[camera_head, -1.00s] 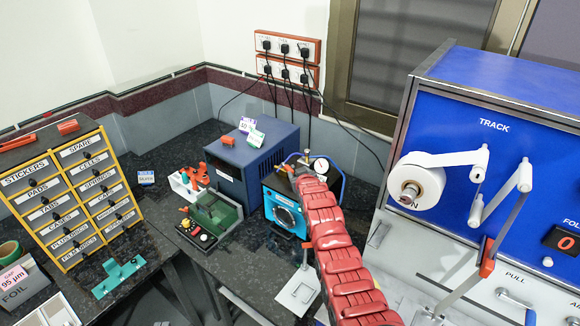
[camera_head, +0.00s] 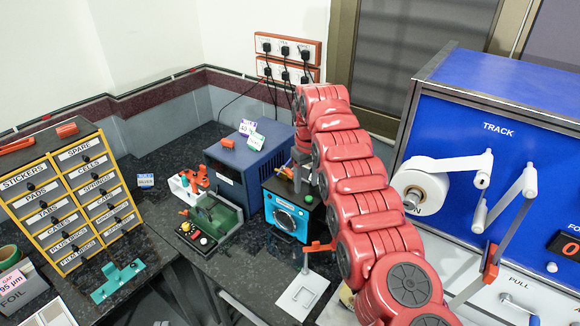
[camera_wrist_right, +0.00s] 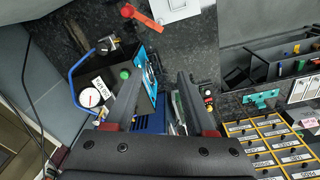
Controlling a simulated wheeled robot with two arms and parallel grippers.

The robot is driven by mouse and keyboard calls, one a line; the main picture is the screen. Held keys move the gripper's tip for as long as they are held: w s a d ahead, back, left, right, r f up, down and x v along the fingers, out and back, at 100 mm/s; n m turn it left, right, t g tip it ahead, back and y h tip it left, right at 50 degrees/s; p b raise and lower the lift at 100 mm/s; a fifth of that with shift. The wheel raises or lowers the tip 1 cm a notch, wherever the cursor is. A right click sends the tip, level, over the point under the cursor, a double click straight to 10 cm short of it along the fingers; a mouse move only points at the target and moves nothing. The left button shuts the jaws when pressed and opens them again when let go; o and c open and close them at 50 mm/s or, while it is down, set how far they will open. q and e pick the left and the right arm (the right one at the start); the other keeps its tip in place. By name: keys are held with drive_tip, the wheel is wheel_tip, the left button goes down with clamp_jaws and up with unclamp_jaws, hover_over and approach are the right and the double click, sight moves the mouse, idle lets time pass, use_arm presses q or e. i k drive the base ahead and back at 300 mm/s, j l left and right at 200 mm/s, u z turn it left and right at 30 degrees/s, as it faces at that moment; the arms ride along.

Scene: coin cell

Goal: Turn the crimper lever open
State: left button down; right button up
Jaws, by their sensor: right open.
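A blue-fronted device (camera_head: 287,217) with a black top and a large front dial stands mid-table. The wrist view shows its pressure gauge (camera_wrist_right: 90,97), blue tube (camera_wrist_right: 78,72) and green knob (camera_wrist_right: 125,74). An orange-red lever (camera_head: 319,247) is on a thin post beside a white plate; it also shows at the top of the wrist view (camera_wrist_right: 142,19). I cannot tell for sure which part is the crimper lever. My right gripper (camera_wrist_right: 160,80) is open and empty above the device, its left finger near the green knob. My red right arm hides the gauge in the head view.
A dark blue box (camera_head: 240,165) stands behind left, and a green unit (camera_head: 214,215) with buttons is left of the device. A yellow drawer cabinet (camera_head: 72,200) is far left. The large blue TRACK machine (camera_head: 480,100) bounds the right side.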

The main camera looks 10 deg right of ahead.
sight(288, 172)
drive_tip(key=i, duration=0.95)
